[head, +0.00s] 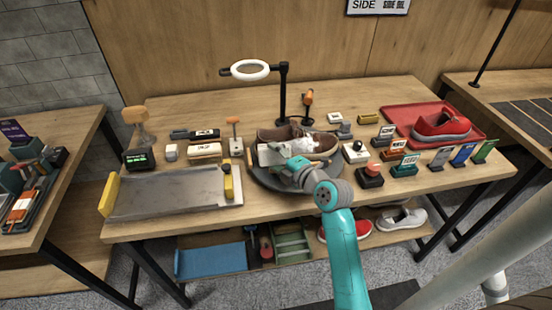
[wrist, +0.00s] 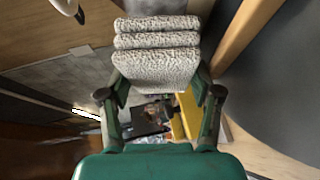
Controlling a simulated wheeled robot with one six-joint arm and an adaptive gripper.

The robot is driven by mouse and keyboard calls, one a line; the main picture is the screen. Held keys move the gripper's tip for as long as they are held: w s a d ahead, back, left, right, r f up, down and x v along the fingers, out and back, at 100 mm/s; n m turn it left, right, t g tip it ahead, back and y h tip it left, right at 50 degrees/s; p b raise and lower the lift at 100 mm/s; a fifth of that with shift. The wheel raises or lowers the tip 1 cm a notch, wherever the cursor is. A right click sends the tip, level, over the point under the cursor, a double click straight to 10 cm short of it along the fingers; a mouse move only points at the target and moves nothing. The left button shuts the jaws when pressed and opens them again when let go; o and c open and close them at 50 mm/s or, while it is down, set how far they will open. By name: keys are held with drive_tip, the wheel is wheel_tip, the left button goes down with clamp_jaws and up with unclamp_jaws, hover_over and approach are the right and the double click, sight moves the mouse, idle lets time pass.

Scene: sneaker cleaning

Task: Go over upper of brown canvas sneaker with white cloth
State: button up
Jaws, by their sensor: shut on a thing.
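The brown canvas sneaker (head: 318,142) has a pale sole and lies on a dark round tray (head: 267,178) in the middle of the table. My gripper (head: 290,170) is over the near left part of the sneaker, in front of it. It is shut on the white cloth (head: 268,155), which lies against the sneaker's side in the head view; whether it touches is hard to tell. In the wrist view the cloth (wrist: 157,55) is a folded, textured stack between the two fingers of my gripper (wrist: 160,95). The sneaker cannot be made out in the wrist view.
A ring lamp (head: 250,70) on a black post stands behind the tray. A grey metal plate (head: 165,193) lies left.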

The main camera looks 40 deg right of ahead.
drive_tip(key=shift+w+d+f, duration=0.1)
drive_tip(key=shift+w+d, duration=0.2)
drive_tip(key=shift+w, duration=0.1)
idle(0.7)
drive_tip(key=shift+s+d, duration=0.1)
drive_tip(key=shift+s+d+f, duration=0.1)
drive_tip(key=shift+s+d, duration=1.8)
drive_tip(key=shift+d, duration=0.3)
drive_tip(key=shift+s+d+f, duration=0.1)
drive_tip(key=shift+s+d, duration=1.8)
drive_tip(key=shift+d, duration=0.25)
drive_tip(key=shift+w+a, duration=1.1)
drive_tip(key=shift+a, duration=0.3)
drive_tip(key=shift+w+a, duration=1.1)
drive_tip(key=shift+a, duration=0.25)
drive_tip(key=shift+w+a, duration=1.1)
drive_tip(key=shift+a, duration=0.3)
drive_tip(key=shift+w+a, duration=0.45)
drive_tip(key=shift+w, duration=0.05)
drive_tip(key=shift+s+d+r, duration=0.1)
drive_tip(key=shift+s+d, duration=1.85)
drive_tip(key=shift+d, duration=0.3)
drive_tip(key=shift+s+d+r, duration=0.1)
drive_tip(key=shift+s+d, duration=1.85)
drive_tip(key=shift+d, duration=0.3)
drive_tip(key=shift+w, duration=0.1)
